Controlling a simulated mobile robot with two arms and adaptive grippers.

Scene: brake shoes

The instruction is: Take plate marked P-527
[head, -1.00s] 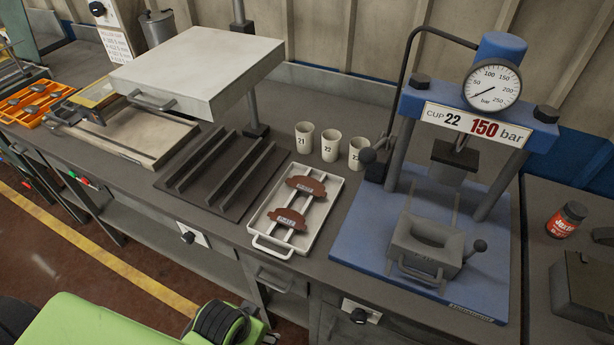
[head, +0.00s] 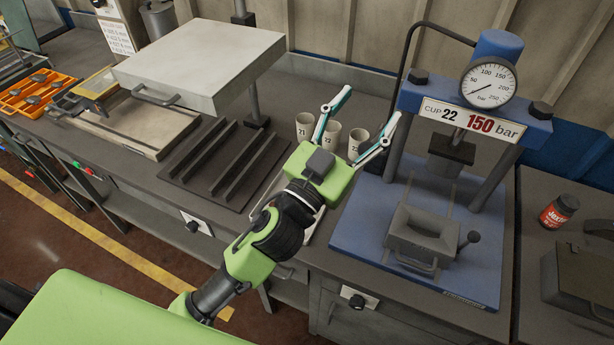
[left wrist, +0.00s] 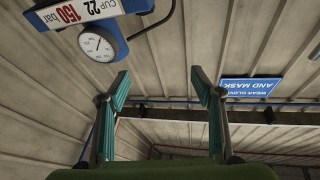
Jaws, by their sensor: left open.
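My left gripper (head: 373,103) is open and empty, its two thin fingers spread wide and raised above the bench near the cups. In the left wrist view its fingers (left wrist: 160,72) are apart with only wall behind them. A pale tray (head: 316,228) lies on the bench, mostly hidden behind my left arm. The brown shoe pieces in it are hidden now. Several dark plates lie in an orange tray (head: 9,113) at the far left. I cannot read P-527 on any plate. My right gripper is not in view.
A blue press (head: 345,232) with a gauge (head: 490,82) stands at right; its sign reads CUP 22, 150 bar. Cups (head: 304,126) stand behind the pale tray. A ribbed dark rack (head: 222,150) and a raised grey slab (head: 205,62) are to the left. A red jar (head: 560,211) stands far right.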

